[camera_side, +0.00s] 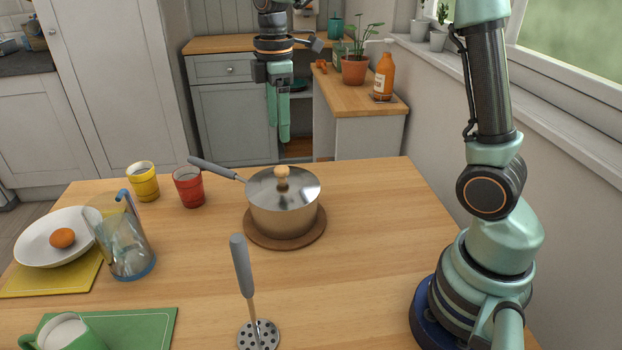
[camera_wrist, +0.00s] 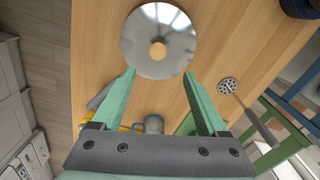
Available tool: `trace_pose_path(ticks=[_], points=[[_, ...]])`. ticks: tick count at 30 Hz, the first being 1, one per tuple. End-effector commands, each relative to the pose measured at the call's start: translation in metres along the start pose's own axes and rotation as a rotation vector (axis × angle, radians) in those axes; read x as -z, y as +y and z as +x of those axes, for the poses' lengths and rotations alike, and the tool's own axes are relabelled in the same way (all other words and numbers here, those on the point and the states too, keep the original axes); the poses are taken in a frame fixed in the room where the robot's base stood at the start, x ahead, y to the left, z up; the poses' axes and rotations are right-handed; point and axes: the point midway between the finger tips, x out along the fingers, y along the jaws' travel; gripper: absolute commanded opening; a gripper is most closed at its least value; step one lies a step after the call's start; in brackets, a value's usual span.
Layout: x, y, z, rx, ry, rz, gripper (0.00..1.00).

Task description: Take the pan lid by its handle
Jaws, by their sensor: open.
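The steel pan lid (camera_side: 299,184) sits on the saucepan (camera_side: 285,216), which stands on a round brown mat (camera_side: 318,235) on the table. The lid's handle is a small round wooden knob (camera_side: 281,173) at its centre. In the wrist view the lid (camera_wrist: 140,40) and its knob (camera_wrist: 158,50) lie beyond the fingertips, with the knob roughly between their lines. My gripper (camera_side: 279,138) hangs above the pan, pointing down, clear of the knob. In the wrist view my gripper (camera_wrist: 160,75) has its two green fingers apart and nothing between them.
The pan's grey handle (camera_side: 216,169) points to the upper left. A red cup (camera_side: 188,187), a yellow cup (camera_side: 143,182) and a clear jug (camera_side: 127,245) stand left of the pan. The table right of the pan is clear.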

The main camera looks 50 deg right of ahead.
Motion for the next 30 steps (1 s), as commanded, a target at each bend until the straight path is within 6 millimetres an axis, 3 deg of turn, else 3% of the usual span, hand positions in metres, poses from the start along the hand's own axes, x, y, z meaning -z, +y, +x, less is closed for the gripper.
trace_pose_path(ticks=[9,17,24,30], points=[[-0.001,0.0,0.05,0.003,-0.002,-0.001,0.76],[-0.001,0.001,0.07,0.001,0.0,0.0,0.76],[-0.002,0.004,0.103,0.003,-0.001,0.0,0.76],[-0.002,0.004,0.117,0.0,0.0,0.001,0.76]])
